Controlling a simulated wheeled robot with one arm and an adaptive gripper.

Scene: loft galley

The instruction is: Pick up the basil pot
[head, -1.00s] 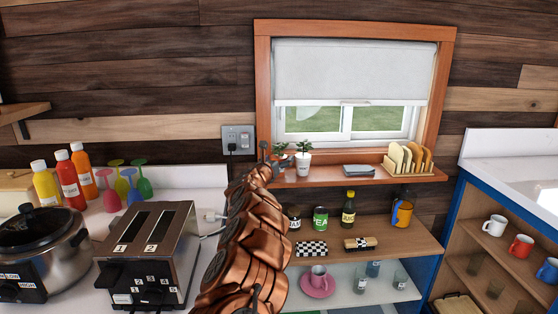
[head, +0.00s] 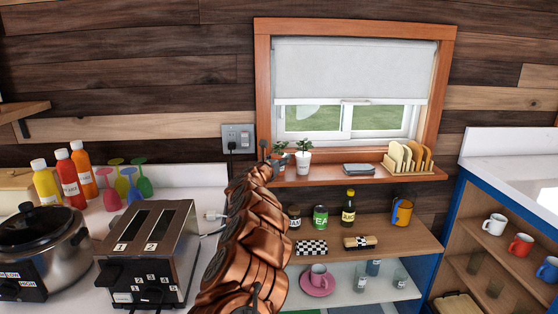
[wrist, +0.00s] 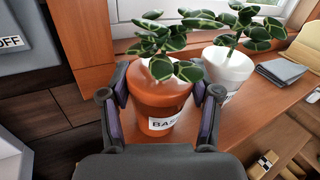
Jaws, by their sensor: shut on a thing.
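The basil pot (wrist: 160,108) is an orange-brown pot with a white label reading "BAS" and a leafy green plant. It stands upright in the wrist view, between the two fingers of my gripper (wrist: 164,90), which is shut on its sides. In the head view, my copper-coloured arm hides most of the pot, and its leaves (head: 280,146) show beside my gripper (head: 268,158) at the left end of the window shelf. I cannot tell whether its base touches the shelf.
A white potted plant (wrist: 228,68) stands close on the right, its leaves near the basil's. Farther right on the window shelf (head: 330,179) are a folded grey cloth (head: 358,169) and a wooden rack (head: 409,160). A toaster (head: 150,255) stands left of my arm.

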